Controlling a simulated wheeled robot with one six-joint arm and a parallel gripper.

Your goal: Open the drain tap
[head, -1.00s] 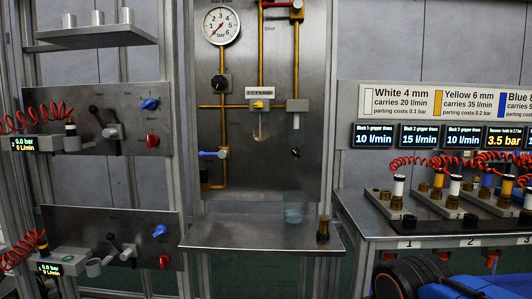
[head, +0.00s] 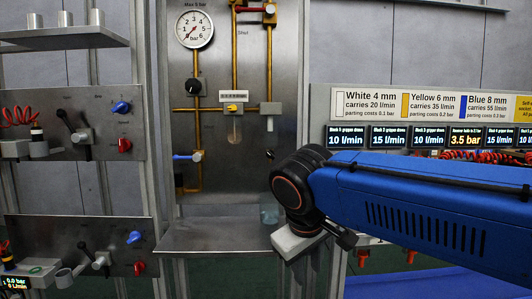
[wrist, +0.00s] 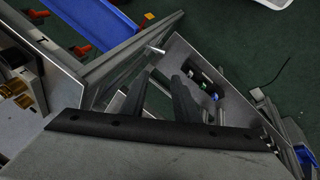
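The steel panel (head: 235,110) carries brass pipes with several valves. A tap with a blue lever (head: 183,157) sits low on the left pipe, its lever lying level to the left. A red-levered valve (head: 252,9) is at the top. I cannot tell by label which one is the drain tap. A clear cup (head: 269,214) stands on the shelf below the grey outlet block (head: 270,110), partly behind my arm. My gripper (wrist: 165,76) shows in the wrist view with two dark fingers apart and nothing between them, over the floor and steel framing. It is not clear in the head view.
A round gauge (head: 194,29) and a black knob (head: 193,87) are above the blue lever. The steel shelf (head: 200,238) juts out below the panel. My blue arm covers much of the right bench. Lever panels (head: 75,125) stand at the left.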

